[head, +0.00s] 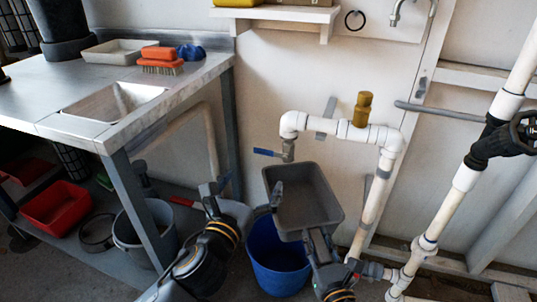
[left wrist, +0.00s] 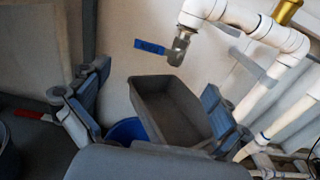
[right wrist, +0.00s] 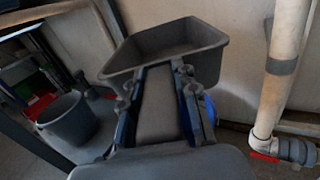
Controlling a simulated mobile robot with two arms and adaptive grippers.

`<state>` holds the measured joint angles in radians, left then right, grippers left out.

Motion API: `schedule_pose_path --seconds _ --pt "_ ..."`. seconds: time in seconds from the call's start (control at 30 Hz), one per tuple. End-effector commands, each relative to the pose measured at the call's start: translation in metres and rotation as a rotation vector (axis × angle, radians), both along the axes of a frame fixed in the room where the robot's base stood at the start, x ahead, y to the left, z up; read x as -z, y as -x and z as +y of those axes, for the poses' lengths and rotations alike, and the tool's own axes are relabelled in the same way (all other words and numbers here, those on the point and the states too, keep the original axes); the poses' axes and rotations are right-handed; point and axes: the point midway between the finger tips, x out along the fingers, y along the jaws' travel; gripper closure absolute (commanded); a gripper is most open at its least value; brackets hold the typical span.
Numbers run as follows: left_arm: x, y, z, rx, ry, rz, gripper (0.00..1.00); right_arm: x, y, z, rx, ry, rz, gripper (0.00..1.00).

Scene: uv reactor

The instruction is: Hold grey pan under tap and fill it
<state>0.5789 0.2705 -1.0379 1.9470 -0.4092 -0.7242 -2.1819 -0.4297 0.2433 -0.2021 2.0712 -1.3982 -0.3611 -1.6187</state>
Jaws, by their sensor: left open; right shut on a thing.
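The grey pan (head: 303,197) is held upright, tilted slightly, under the tap (head: 288,150) with the blue lever. The pan looks empty. No water stream shows.
A blue bucket (head: 275,262) stands on the floor below the pan. White pipes (head: 372,195) run along the wall to the right. A metal sink table (head: 60,90) is on the left, with a grey bucket (head: 140,235) and a red bin (head: 55,207) beneath.

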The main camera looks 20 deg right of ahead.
Motion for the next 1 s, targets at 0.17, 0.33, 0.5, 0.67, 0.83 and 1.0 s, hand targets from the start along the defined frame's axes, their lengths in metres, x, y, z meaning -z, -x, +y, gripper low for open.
schedule_pose_path --seconds 0.17,0.33,0.5,0.67,0.83,1.0 --pt "-0.001 -0.028 -0.020 0.002 0.005 0.002 0.00 -0.001 0.000 0.000 0.000 0.000 -0.002 1.00" --pt "-0.001 -0.054 -0.037 0.001 0.005 0.002 0.00 -0.001 0.000 0.000 0.000 0.000 -0.002 1.00" --pt "-0.001 -0.073 -0.050 0.001 0.006 0.002 0.00 -0.001 0.000 0.000 0.000 0.000 -0.002 1.00" --pt "-0.001 -0.082 -0.056 0.003 0.005 0.001 0.00 -0.001 0.000 0.000 0.000 0.000 -0.002 1.00" --pt "-0.001 -0.085 -0.058 0.003 0.005 0.001 0.00 -0.001 0.000 0.000 0.000 0.000 -0.002 1.00" --pt "-0.001 -0.084 -0.058 0.003 0.006 0.002 0.00 -0.001 0.000 0.000 0.000 0.000 -0.002 1.00"
